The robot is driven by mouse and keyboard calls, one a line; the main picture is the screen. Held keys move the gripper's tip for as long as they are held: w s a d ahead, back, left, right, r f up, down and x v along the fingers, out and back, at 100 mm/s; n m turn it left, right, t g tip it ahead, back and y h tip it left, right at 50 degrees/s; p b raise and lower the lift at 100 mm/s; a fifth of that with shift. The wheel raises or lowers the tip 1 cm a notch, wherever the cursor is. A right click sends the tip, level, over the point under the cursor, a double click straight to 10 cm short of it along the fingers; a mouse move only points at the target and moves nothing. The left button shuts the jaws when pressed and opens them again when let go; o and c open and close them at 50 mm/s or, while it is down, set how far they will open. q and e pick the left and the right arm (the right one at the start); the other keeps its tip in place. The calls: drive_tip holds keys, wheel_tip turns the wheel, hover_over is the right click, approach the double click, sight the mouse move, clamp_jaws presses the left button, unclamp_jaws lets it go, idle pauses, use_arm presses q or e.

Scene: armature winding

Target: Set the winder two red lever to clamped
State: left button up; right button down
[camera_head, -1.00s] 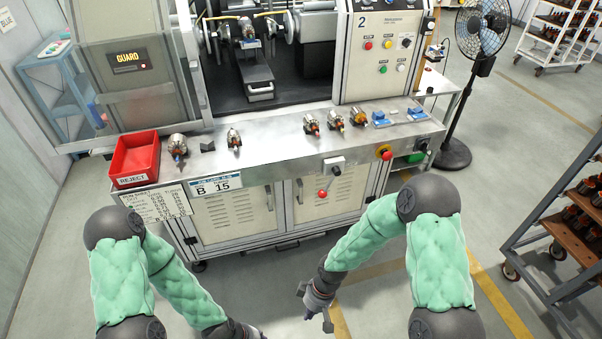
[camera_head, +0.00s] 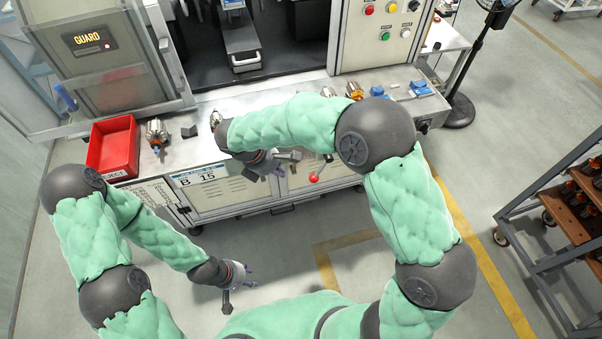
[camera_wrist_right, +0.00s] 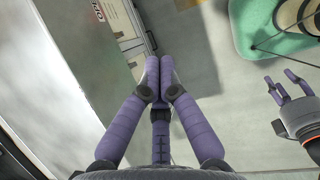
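The red lever (camera_head: 314,178) has a red ball knob on a short stalk at the front of the winder bench, below the worktop edge. Its knob hangs low and to the left of its mount. My right gripper (camera_head: 279,169) is just left of the knob in the head view, apart from it. In the right wrist view its purple fingers (camera_wrist_right: 160,78) are together with nothing between them. The lever does not show there. My left gripper (camera_head: 249,274) hangs low above the floor, empty. Its fingers are spread in the right wrist view (camera_wrist_right: 288,88).
The metal worktop (camera_head: 185,155) carries a red reject bin (camera_head: 113,148), several armatures and blue parts (camera_head: 420,89). My right forearm hides part of it. A parts rack (camera_head: 560,200) stands at right. The floor before the cabinet is clear.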

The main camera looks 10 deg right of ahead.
sight(320, 169)
drive_tip(key=d+r+b+x, duration=0.1)
drive_tip(key=d+b+x, duration=0.1)
drive_tip(key=x, duration=1.1)
drive_tip(key=shift+d+b, duration=0.2)
drive_tip(key=shift+b, duration=0.5)
drive_tip(key=shift+w+r, duration=0.1)
drive_tip(key=shift+w, duration=0.05)
drive_tip(key=shift+d+f+h, duration=0.2)
drive_tip(key=shift+f+h, duration=0.05)
drive_tip(key=shift+h, duration=0.05)
